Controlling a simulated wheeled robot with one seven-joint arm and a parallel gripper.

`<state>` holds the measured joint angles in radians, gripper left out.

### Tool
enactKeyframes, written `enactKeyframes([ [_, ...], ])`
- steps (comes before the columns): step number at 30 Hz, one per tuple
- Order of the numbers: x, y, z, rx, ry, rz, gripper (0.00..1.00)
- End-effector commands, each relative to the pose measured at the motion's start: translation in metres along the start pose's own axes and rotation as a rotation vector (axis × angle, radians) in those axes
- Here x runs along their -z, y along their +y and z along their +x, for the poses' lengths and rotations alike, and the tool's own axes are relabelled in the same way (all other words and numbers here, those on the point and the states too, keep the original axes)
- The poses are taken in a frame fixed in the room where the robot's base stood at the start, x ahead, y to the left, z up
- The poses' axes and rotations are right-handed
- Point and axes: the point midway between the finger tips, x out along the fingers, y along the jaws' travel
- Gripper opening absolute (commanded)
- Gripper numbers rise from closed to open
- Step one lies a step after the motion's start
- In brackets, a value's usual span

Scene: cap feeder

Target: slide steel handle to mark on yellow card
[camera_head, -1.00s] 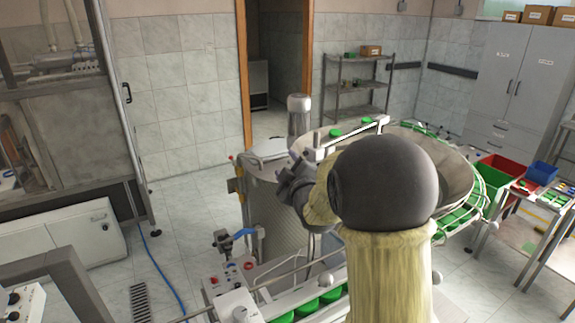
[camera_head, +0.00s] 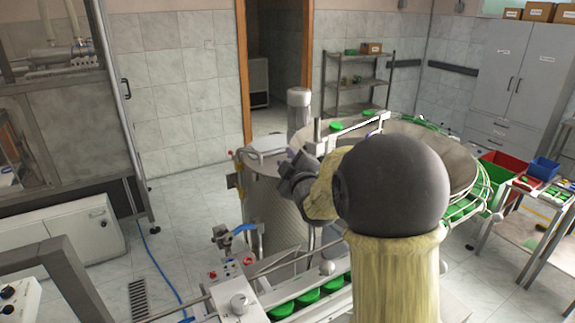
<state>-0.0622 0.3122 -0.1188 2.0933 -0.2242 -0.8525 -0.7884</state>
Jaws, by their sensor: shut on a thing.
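My gripper (camera_head: 287,172) is at the right rim of the ribbed steel drum (camera_head: 272,208), just left of the large bowl. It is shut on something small. My own wrist hides most of the jaws, so the held part hardly shows; it fits the steel handle, but its outline is not clear. A small yellow piece (camera_head: 233,186) shows at the drum's left side. It may be the yellow card, but no mark can be made out on it.
The wide feeder bowl (camera_head: 455,165) stands behind my arm, with a pale bar (camera_head: 357,129) across it. A grey motor (camera_head: 299,110) rises behind the drum. Green caps (camera_head: 308,298) line the track in front.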

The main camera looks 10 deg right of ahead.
Motion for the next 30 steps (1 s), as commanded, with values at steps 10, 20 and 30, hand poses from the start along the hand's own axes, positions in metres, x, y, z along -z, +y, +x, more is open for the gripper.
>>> enactKeyframes([
  [10, -0.001, -0.002, 0.000, 0.002, -0.001, 0.000, 0.00],
  [20, -0.001, -0.001, 0.000, 0.001, -0.001, 0.000, 0.50],
  [30, -0.002, -0.002, -0.014, -0.001, -0.001, 0.000, 0.50],
])
